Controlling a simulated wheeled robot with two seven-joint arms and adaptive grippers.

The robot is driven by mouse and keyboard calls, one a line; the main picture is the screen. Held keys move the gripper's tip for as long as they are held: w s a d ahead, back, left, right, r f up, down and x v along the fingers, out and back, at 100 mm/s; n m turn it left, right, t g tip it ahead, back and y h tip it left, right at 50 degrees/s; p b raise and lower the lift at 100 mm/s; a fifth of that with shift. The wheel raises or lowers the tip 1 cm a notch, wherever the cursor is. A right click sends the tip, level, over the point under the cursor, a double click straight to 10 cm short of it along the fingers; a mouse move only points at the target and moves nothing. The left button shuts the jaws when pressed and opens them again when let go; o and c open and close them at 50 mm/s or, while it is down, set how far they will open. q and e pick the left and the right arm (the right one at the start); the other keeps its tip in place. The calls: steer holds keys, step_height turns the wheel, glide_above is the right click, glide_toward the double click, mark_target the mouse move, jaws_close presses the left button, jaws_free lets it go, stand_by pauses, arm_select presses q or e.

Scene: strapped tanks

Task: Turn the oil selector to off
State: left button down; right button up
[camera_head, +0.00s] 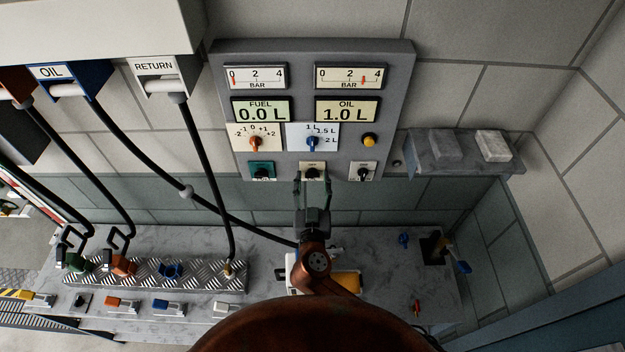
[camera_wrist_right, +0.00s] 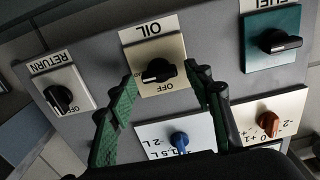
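The oil selector (camera_head: 313,170) is a black knob on a cream plate in the lower middle of the grey panel. In the right wrist view the plate appears upside down, labelled OIL and OFF, and its black knob (camera_wrist_right: 158,71) lies roughly sideways. I cannot tell which mark it points at. My right gripper (camera_head: 312,178) is open and faces the panel. In the wrist view its green-padded fingers (camera_wrist_right: 160,77) stand on either side of the knob, with gaps visible and nothing held. My left gripper is not in view.
The return selector (camera_wrist_right: 61,98) and the fuel selector (camera_wrist_right: 280,42) flank the oil plate. A blue knob (camera_head: 312,143) and an orange knob (camera_head: 255,141) sit above. Hoses cross at left. The marble counter (camera_head: 390,245) lies below, and a shelf (camera_head: 465,165) stands right.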

steer(key=c, duration=1)
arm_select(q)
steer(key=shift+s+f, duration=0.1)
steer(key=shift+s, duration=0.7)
